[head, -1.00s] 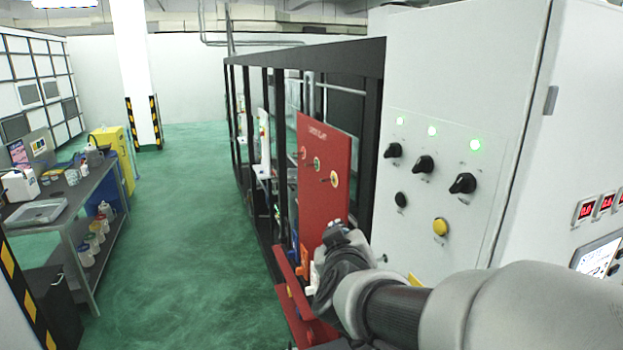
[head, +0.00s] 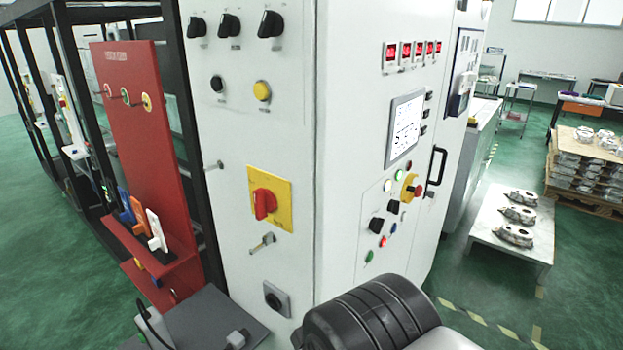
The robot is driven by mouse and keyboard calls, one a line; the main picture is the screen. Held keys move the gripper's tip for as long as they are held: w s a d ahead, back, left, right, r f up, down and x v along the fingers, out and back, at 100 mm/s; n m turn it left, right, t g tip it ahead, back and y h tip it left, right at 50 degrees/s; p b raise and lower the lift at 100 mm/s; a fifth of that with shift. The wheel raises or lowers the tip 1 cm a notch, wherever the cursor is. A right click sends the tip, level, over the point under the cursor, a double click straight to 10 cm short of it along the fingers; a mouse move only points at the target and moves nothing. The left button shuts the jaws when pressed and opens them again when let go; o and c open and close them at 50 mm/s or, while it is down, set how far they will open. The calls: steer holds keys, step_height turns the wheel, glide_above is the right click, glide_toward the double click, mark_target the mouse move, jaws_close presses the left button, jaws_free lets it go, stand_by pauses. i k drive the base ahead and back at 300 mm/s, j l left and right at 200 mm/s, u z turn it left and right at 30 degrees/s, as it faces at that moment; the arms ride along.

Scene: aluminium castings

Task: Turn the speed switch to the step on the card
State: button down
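A white control cabinet (head: 262,130) stands in front of me. Its left face carries three black rotary knobs (head: 232,25) along the top and a black rotary switch (head: 276,299) low down. Its right face has another black knob (head: 376,225) below a lit screen (head: 405,127). Labels are too small to read, so I cannot tell which one is the speed switch. A framed sheet (head: 464,72) hangs further along the right face; I cannot tell whether it is the card. My arm shows at the bottom, but my gripper is out of view.
A red main switch on a yellow plate (head: 270,198) and a key (head: 263,243) stick out of the left face. A red lockout board (head: 139,140) with padlocks and tags stands left. A grey surface (head: 212,325) lies below. A table with castings (head: 497,236) stands right.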

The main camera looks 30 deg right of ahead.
mark_target(393, 206)
steer(key=z, duration=1.35)
steer(key=i+l+u, duration=0.15)
steer(key=l+u, duration=0.15)
steer(key=l, duration=1.1)
steer(key=l+u, duration=0.25)
steer(key=l, duration=1.2)
